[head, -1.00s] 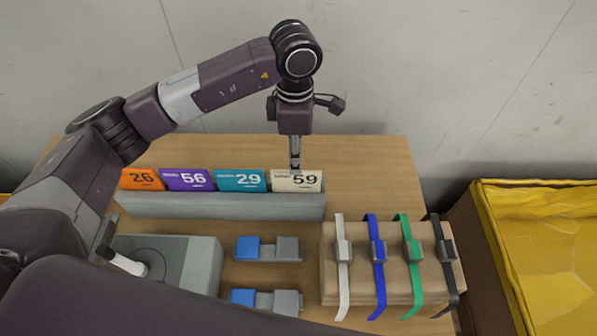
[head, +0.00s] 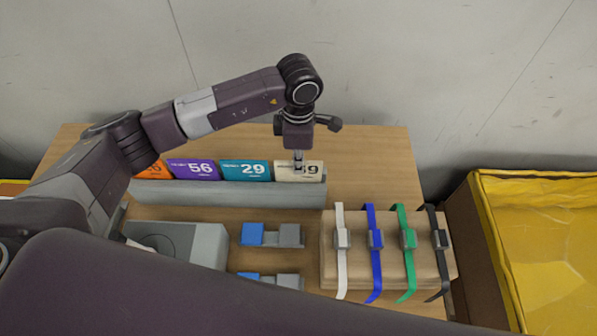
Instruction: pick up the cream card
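The cream card (head: 313,173) stands in the right end of the grey card rack (head: 230,193), with "59" printed on it. My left gripper (head: 298,165) points down at the card's upper part and covers some of its print. The fingers look close together at the card, but I cannot tell whether they are closed on it. The card still sits in the rack. My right gripper is not in view.
Orange, purple (head: 193,169) and teal (head: 246,171) cards stand left of the cream one. In front are a grey device (head: 195,243), blue-and-grey blocks (head: 271,235) and a wooden stand (head: 325,268) with several strapped bands. A yellow-lined bin (head: 540,240) is at right.

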